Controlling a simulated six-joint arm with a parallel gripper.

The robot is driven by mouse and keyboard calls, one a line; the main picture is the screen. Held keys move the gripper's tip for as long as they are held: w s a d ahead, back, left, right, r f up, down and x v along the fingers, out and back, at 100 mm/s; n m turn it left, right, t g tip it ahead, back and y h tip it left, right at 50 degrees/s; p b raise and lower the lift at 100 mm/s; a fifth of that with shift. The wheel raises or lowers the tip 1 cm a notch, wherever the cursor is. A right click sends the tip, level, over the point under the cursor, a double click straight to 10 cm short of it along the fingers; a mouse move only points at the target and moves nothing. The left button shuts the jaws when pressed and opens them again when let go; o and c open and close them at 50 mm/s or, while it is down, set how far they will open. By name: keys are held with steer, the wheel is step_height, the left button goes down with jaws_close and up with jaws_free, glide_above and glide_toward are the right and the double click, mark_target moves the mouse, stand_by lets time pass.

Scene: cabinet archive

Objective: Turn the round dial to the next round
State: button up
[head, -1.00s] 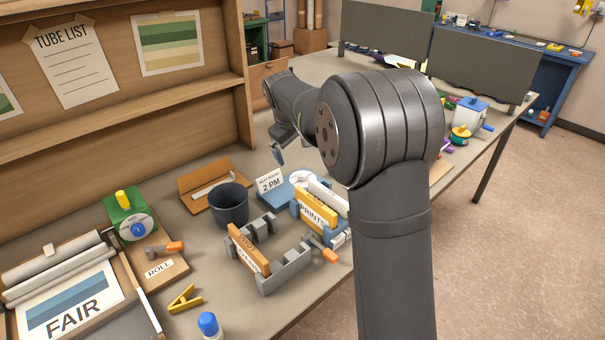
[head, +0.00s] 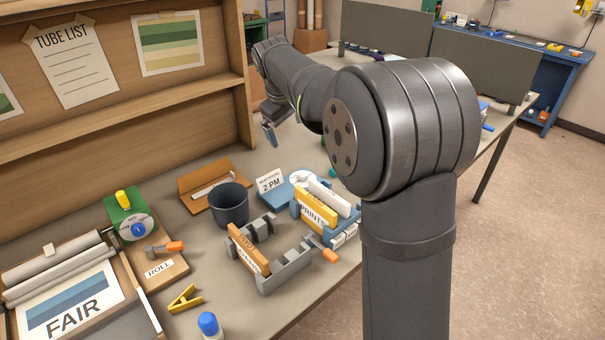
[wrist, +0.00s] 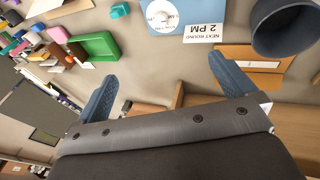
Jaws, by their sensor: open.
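The round dial is a white disc (head: 303,177) on a blue base (head: 272,194), behind the prints holder. In the wrist view the disc (wrist: 164,14) is at the top, cut by the edge, with small print I cannot fully read. Beside it stands a white card (head: 270,182) reading "NEXT ROUND 2 PM"; it also shows in the wrist view (wrist: 206,33). My gripper (head: 270,136) is above the table beyond the card, apart from the dial. In the wrist view its two blue fingers (wrist: 166,85) are spread with nothing between them.
A dark cup (head: 229,205) and an orange-brown envelope (head: 212,184) stand left of the card. An orange and blue prints holder (head: 317,209) is in front of the dial. A green unit with a blue knob (head: 138,230) is at left. A wooden shelf (head: 120,125) rises behind.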

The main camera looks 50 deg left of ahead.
steer(key=shift+v, duration=0.75)
steer(key=c, duration=1.2)
steer(key=n+g+h, duration=0.2)
steer(key=n+g, duration=0.2)
steer(key=n, duration=1.7)
glide_toward(303, 174)
steer(key=shift+a+f+n, duration=0.2)
steer(key=shift+n, duration=0.2)
steer(key=shift+f, duration=3.55)
